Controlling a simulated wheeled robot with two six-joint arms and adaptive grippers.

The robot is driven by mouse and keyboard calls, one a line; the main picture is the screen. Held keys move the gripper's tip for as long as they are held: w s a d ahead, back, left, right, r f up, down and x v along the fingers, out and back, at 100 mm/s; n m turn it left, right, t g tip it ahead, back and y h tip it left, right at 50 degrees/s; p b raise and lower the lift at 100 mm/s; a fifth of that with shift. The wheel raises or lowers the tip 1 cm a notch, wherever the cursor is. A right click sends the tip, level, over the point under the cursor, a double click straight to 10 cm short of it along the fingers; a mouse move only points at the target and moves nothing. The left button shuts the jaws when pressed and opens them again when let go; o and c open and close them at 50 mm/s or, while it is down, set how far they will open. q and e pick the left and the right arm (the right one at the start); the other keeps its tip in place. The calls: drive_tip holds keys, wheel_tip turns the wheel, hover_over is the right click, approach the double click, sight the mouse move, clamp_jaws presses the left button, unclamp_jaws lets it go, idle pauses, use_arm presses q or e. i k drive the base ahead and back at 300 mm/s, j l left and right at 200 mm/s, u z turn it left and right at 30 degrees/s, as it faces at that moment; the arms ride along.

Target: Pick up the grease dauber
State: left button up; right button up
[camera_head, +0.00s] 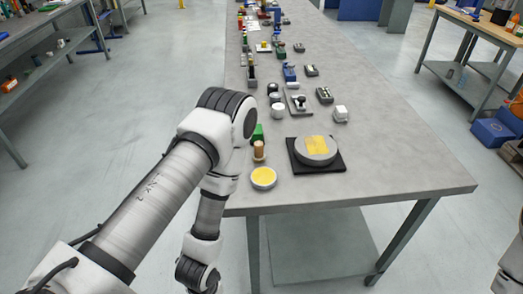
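A small upright piece with a tan, wood-coloured top (259,149), which looks like the grease dauber, stands near the left edge of the long grey table. A shallow round dish with yellow contents (263,178) sits just in front of it, near the table's front left corner. My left arm comes in from the left; its elbow is beside the dauber in the picture and its forearm hangs down left of the table. My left gripper is below the frame. Only a piece of my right arm shows at the lower right edge, and its gripper is out of view.
Right of the dauber, a grey disc with a yellow top (316,147) lies on a black square pad (333,167). Several small parts line the table (400,165) farther back. Its front right is clear.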

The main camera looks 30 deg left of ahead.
sight(259, 156)
drive_tip(key=j+z, duration=0.2)
drive_tip(key=j, duration=0.3)
drive_tip(key=k+j+z, duration=0.2)
drive_tip(key=j, duration=0.25)
drive_tip(key=j+z, duration=0.2)
drive_tip(key=j, duration=0.3)
drive_tip(key=i+l, duration=0.4)
drive_tip(key=l, duration=0.1)
